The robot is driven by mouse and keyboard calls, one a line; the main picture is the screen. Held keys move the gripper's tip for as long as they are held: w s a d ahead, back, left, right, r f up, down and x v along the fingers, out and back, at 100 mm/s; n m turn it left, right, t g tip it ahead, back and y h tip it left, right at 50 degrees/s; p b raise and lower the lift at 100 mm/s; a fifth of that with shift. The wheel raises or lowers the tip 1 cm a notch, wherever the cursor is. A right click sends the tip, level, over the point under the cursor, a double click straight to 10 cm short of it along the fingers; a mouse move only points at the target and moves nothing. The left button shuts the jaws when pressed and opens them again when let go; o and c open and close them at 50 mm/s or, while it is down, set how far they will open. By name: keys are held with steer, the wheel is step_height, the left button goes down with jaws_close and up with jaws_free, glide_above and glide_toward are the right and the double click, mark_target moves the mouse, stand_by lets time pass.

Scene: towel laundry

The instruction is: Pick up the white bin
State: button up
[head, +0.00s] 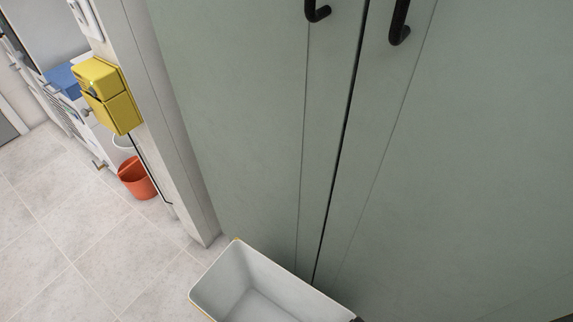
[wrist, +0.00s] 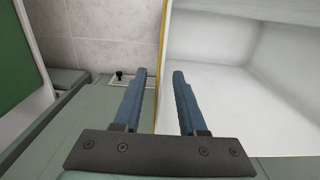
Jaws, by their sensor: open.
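The white bin (head: 232,272) stands open-topped at the bottom of the head view, in front of the green cabinet doors. Its lower part is cut off by the frame edge. In the wrist view the bin (wrist: 225,50) fills the right side, with a yellow edge along its wall. My gripper (wrist: 159,73) is open, with nothing clamped. The yellow edge shows between its two blue-grey fingers, the right finger appearing over the bin's inside and the left one outside. Whether either finger touches the wall cannot be told.
Tall green cabinet doors (head: 255,120) with black handles (head: 400,25) stand right behind the bin. An orange bucket (head: 137,178) and a yellow box (head: 107,95) are at the left, past a wall edge. The tiled floor (head: 90,245) at lower left is clear.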

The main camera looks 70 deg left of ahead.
step_height(320, 180, down, 3)
steer(key=shift+r+b, duration=0.1)
steer(key=shift+b, duration=0.45)
jaws_close()
stand_by(1.0)
